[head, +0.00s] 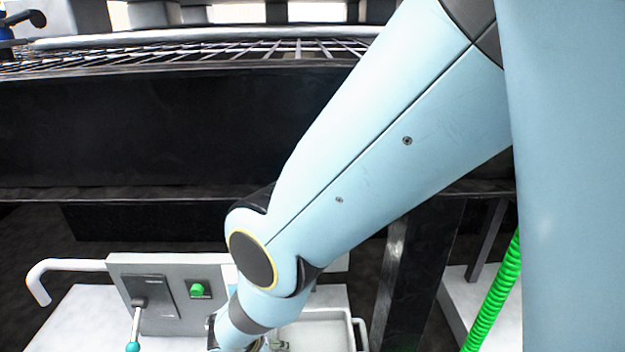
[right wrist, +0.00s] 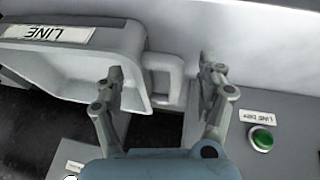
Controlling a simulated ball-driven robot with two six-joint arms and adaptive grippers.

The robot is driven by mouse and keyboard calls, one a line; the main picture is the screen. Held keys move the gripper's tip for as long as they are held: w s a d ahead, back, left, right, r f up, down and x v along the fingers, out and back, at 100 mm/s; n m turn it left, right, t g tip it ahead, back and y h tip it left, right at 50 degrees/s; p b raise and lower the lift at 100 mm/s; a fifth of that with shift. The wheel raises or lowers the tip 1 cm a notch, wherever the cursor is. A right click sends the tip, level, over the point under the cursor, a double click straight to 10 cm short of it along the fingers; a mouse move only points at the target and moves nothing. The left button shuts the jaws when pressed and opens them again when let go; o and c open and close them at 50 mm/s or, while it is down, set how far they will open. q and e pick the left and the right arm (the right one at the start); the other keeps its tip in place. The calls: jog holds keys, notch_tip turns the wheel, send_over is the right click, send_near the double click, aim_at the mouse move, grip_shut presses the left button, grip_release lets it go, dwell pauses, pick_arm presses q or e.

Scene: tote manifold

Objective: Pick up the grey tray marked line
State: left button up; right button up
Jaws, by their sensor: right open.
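The grey tray (right wrist: 85,72) fills the upper left of the right wrist view. Its white label (right wrist: 48,34) reads LINE, upside down in the picture. A loop handle (right wrist: 168,84) sticks out from the tray's end. My right gripper (right wrist: 160,72) is open, with one finger on each side of this handle; I cannot tell whether either finger touches it. In the head view the tray (head: 348,322) shows at the bottom centre, partly hidden by my right arm and cut off by the picture edge. My left gripper is not in view.
A grey control box (head: 180,266) with a green button (head: 197,290) and a teal-knobbed lever (head: 133,346) stands left of the tray. A white bent pipe (head: 65,265) is at far left. A black beam with wire mesh (head: 200,52) crosses behind. A green coiled hose (head: 493,295) hangs right.

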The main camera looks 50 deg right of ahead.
jog(key=shift+c, duration=0.2)
jog(key=shift+f, duration=0.1)
grip_shut()
dwell(0.4)
